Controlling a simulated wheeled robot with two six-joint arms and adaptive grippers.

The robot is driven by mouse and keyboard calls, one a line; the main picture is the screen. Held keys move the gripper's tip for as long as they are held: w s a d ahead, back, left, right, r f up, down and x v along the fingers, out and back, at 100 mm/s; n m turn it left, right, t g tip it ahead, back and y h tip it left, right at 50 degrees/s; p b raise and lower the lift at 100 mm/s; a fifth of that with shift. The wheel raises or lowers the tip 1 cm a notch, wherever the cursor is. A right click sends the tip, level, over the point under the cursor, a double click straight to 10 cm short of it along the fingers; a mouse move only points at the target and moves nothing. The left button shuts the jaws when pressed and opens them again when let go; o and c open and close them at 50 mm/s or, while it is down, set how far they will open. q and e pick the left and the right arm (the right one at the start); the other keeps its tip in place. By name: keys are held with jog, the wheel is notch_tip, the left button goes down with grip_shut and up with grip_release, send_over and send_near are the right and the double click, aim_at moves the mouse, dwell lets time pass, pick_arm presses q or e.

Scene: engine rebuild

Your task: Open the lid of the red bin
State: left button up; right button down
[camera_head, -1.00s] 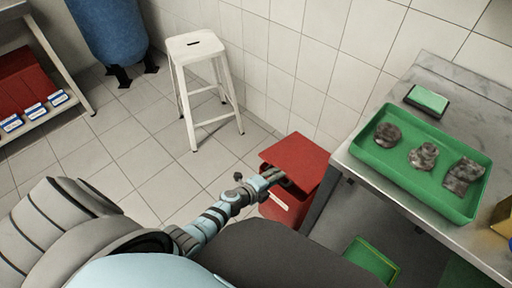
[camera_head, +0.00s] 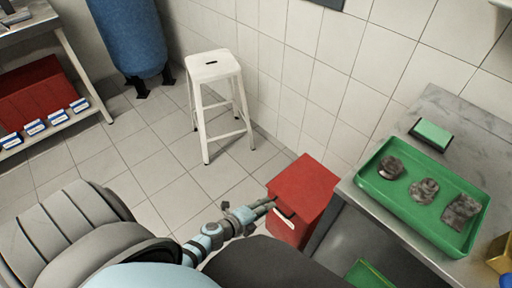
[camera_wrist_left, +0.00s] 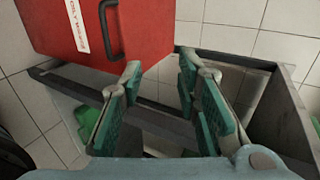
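The red bin (camera_head: 287,228) stands on the floor beside the workbench in the head view. Its red lid (camera_head: 305,181) looks shut, lying flat on top. A dark handle (camera_head: 285,212) shows on its near side. My left gripper (camera_head: 264,207) is just left of the bin, near the handle. In the left wrist view the gripper (camera_wrist_left: 160,90) is open, its green-padded fingers apart with nothing between them. There the red bin (camera_wrist_left: 70,28) fills the upper left, with its dark handle (camera_wrist_left: 117,54) beyond and left of the fingers. My right gripper is not in view.
The workbench (camera_head: 440,105) right of the bin carries a green tray (camera_head: 380,206) with metal parts. A white stool (camera_head: 213,66) stands behind on the tiled floor. A blue tank (camera_head: 128,38) and shelf are at the left. Floor left of the bin is clear.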

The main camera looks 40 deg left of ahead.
pick_arm(q)
jog(key=p+v, duration=0.1)
jog(key=v, duration=0.3)
dwell(0.7)
